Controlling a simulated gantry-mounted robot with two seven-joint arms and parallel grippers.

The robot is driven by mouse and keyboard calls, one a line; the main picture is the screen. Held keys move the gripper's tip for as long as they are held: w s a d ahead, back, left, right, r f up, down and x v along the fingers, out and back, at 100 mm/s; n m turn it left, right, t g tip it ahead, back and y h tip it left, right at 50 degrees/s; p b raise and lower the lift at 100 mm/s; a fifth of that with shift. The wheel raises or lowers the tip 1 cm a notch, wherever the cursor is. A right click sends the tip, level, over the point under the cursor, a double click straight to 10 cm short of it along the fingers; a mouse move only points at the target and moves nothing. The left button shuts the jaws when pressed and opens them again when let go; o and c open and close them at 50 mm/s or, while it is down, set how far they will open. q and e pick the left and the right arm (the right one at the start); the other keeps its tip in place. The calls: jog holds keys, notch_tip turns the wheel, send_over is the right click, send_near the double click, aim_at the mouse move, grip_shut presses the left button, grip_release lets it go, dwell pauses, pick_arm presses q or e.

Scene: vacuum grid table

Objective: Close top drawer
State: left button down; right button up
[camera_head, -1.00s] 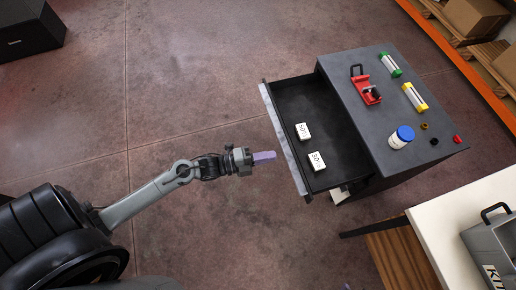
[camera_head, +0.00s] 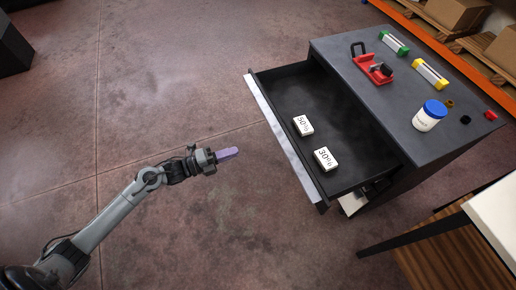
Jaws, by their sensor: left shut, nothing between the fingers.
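The top drawer (camera_head: 285,140) of the dark cabinet (camera_head: 400,140) is pulled out toward the left, with a light metal strip along its front. Inside it lie two small white blocks, one marked 50 (camera_head: 303,125) and one marked 30 (camera_head: 325,159). My left gripper (camera_head: 228,153) has purple fingers that are shut and empty. It is to the left of the drawer front, pointing at it, with a gap between them. My right gripper is not in view.
On the cabinet top are a red clamp-like tool (camera_head: 374,70), a green item (camera_head: 394,43), a yellow item (camera_head: 430,74), a blue-lidded white jar (camera_head: 430,116) and small caps. A white-topped table (camera_head: 497,210) stands at lower right.

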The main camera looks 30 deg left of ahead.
pick_arm(q)
jog(key=b, duration=0.4)
send_near(277, 137)
jog(key=x, duration=0.5)
jog(key=shift+d+f, duration=0.1)
jog(key=shift+f, duration=0.05)
jog(key=shift+w+d+b, duration=0.4)
jog(key=shift+w+d, duration=0.05)
jog(key=shift+w, duration=0.1)
jog(key=shift+w, duration=0.1)
